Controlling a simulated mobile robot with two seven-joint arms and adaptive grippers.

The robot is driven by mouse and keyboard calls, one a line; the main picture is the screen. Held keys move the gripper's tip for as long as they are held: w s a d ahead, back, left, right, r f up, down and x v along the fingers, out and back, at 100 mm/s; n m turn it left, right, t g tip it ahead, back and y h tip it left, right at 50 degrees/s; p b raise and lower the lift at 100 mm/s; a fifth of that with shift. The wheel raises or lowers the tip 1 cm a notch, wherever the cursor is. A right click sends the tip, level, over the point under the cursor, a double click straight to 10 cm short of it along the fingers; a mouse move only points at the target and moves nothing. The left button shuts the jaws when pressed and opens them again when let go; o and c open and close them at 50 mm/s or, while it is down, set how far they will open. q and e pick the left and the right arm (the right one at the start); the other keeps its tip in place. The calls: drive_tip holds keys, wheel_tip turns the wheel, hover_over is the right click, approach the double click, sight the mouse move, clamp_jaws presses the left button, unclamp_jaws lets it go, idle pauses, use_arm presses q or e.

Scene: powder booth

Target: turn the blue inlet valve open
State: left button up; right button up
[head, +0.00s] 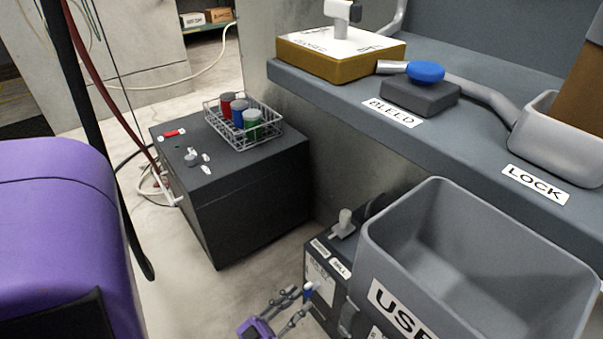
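A small blue part (308,291), which looks like the inlet valve's handle, shows at the front of a dark box (320,265) with white labels, low in the head view. My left gripper (302,301) is close to it, with its two grey fingers spread apart. The blue part is at the upper fingertip; I cannot tell if they touch. The handle's angle is too small to read. My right gripper is not in view.
A grey bin (393,240) stands right of the handle. Above is a grey shelf (480,148) with a blue knob (427,71) on a dark block. A black cabinet (255,190) holds a wire basket (270,139) of coloured cans. Floor between is clear.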

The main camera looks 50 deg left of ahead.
use_arm(q)
drive_tip(key=shift+x, duration=0.85)
clamp_jaws()
